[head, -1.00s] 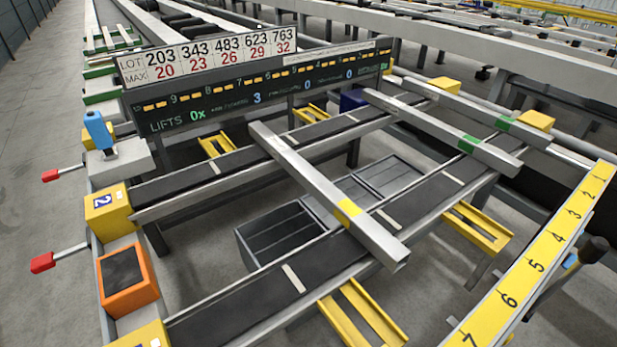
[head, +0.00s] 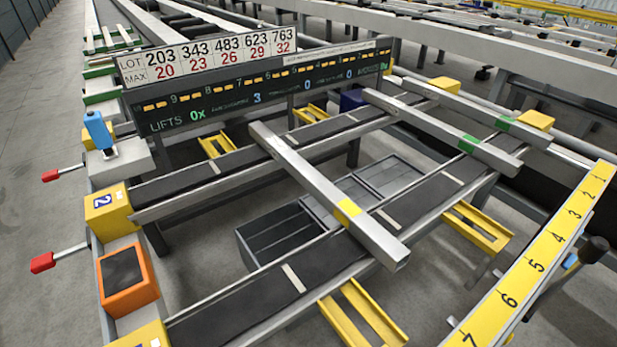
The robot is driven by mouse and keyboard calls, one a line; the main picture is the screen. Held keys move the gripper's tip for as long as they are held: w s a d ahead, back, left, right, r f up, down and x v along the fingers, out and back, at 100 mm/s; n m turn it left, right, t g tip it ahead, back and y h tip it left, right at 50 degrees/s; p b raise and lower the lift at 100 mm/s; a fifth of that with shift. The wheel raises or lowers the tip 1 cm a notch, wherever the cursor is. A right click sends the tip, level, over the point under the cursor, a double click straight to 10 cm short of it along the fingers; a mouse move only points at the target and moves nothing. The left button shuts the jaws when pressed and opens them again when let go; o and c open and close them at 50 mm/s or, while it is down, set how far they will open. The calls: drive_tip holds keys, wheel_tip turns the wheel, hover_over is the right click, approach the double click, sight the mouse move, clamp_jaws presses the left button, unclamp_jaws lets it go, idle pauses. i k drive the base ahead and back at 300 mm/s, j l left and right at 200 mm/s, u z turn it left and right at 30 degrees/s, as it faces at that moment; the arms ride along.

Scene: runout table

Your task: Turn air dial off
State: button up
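I cannot make out any part as the air dial with certainty. A blue upright part (head: 98,130) stands on a light grey block (head: 118,160) at the left end of the table. Two levers with red knobs stick out to the left, an upper one (head: 49,176) and a lower one (head: 42,262). A yellow box marked 2 (head: 107,212) and an orange-framed box with a dark face (head: 127,281) sit beside them. My gripper does not show in the head view.
A metal bar with a yellow band (head: 310,178) lies across the dark belts. A display board (head: 260,85) stands behind. A yellow numbered scale (head: 545,255) runs along the right, with a black knob (head: 594,246) beside it. Grey bins (head: 285,232) lie below. Bare floor is at left.

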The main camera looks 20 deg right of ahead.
sight(571, 258)
drive_tip(key=k+j+z, duration=0.25)
drive_tip(key=k+j, duration=0.15)
drive_tip(key=k+j+z, duration=0.25)
drive_tip(key=k+j, duration=0.05)
drive_tip(key=k, duration=0.1)
